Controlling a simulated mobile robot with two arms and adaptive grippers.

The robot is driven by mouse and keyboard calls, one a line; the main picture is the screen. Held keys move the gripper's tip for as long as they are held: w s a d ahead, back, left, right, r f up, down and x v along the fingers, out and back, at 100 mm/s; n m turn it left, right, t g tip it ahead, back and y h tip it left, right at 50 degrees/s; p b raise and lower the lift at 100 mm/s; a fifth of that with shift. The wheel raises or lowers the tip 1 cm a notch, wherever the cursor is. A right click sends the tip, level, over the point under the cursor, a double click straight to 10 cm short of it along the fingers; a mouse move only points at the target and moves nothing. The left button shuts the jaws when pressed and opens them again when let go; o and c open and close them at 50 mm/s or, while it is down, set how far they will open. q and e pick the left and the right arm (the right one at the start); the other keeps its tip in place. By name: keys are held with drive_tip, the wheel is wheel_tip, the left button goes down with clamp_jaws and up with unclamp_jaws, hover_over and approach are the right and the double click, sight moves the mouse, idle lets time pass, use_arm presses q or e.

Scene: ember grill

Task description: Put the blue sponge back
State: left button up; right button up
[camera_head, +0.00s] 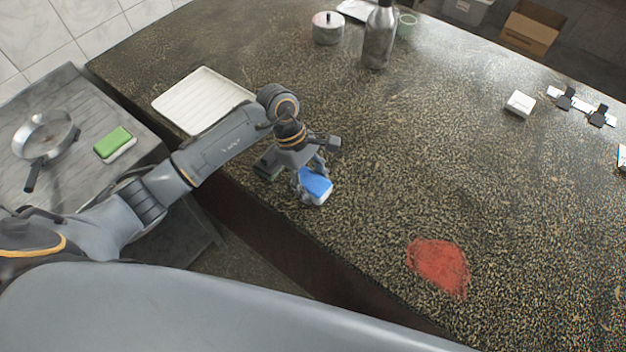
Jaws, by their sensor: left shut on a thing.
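The blue sponge (317,184), blue on top with a white layer below, is at the left part of the speckled counter, near its front edge. My left gripper (311,184) is shut on it, with fingers on either side. I cannot tell whether the sponge touches the counter. A white ribbed tray (240,95) lies on the counter behind my left arm, which hides part of it. A green and white sponge (114,143) lies on the grey side table at the left. My right gripper is not in view.
A red stain (438,266) marks the counter (400,180) at the front right. A steel bottle (379,38) and a round grey tin (327,28) stand at the back. A pan (45,136) sits on the side table. A white box (519,104) is at the right. The middle is clear.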

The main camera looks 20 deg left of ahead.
use_arm(q)
drive_tip(key=shift+f, duration=0.1)
drive_tip(key=shift+f, duration=0.15)
drive_tip(key=o, duration=1)
drive_tip(key=shift+r, duration=0.2)
drive_tip(key=shift+r, duration=0.2)
drive_tip(key=b+v, duration=0.4)
drive_tip(key=v, duration=0.6)
drive_tip(key=shift+w+a+r+b, duration=0.1)
drive_tip(key=shift+a+r+b, duration=0.1)
drive_tip(key=shift+b, duration=0.2)
drive_tip(key=shift+a+r, duration=0.2)
drive_tip(key=shift+r, duration=0.4)
